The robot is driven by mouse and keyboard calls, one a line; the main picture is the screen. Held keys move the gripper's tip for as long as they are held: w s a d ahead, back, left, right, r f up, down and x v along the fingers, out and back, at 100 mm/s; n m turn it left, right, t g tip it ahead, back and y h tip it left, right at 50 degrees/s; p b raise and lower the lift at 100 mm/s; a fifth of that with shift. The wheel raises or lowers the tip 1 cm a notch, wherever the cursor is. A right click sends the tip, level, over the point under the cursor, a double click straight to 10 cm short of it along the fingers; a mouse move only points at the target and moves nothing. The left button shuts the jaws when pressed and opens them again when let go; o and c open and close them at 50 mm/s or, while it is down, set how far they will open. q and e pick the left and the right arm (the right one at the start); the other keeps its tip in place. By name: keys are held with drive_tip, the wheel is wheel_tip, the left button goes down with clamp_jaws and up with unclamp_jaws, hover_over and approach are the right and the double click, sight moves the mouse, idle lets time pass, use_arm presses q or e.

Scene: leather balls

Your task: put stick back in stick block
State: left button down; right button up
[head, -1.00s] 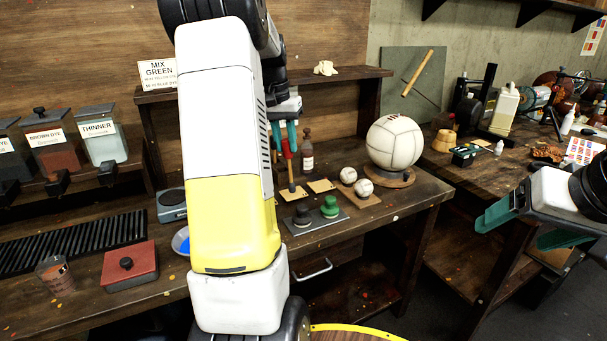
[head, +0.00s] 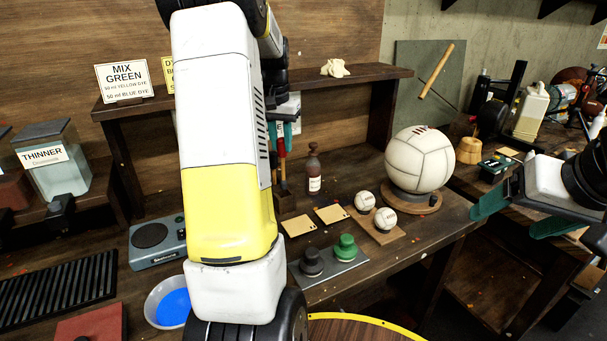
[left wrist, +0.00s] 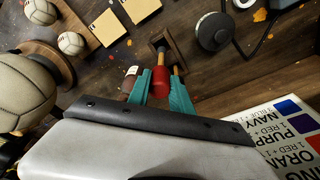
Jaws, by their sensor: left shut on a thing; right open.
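My left gripper (head: 283,128) is pointed down over the workbench, its teal fingers shut on the stick. The stick (head: 282,147) has a red upper part and a thin wooden shaft, and hangs roughly upright. It also shows in the left wrist view (left wrist: 160,78), between the fingertips. The stick block (left wrist: 166,40) is a small dark wooden piece on the bench, right at the stick's far end. I cannot tell whether the tip is inside it or just above. In the head view my arm partly hides this area. My right gripper (head: 510,212) is open and empty at the right.
Tan cards (head: 333,214), a dark bottle (head: 313,172), two small balls (head: 386,219) and black and green knobs (head: 345,247) are close by. A large white ball (head: 420,160) stands at the right. A shelf (head: 375,75) runs behind my left gripper.

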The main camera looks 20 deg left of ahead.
sight(281, 157)
use_arm(q)
wheel_tip(281, 157, down, 7)
drive_tip(key=shift+f, duration=0.3)
drive_tip(key=c, duration=1.2)
unclamp_jaws()
drive_tip(key=shift+o, duration=0.2)
wheel_tip(281, 157, up, 12)
drive_tip(key=s, duration=0.2)
drive_tip(key=s+d+r+t+h, duration=0.1)
drive_tip(key=s+d+r, duration=0.2)
drive_tip(key=s+d, duration=0.35)
drive_tip(key=s+d+r+t, duration=0.1)
drive_tip(key=s+d+r, duration=0.2)
drive_tip(key=s+d, duration=0.3)
drive_tip(key=s+d+f+m+t+h, duration=0.1)
drive_tip(key=s+d+f+t, duration=0.1)
drive_tip(key=s+d, duration=0.7)
drive_tip(key=shift+s+f, duration=0.5)
drive_tip(key=shift+s, duration=0.55)
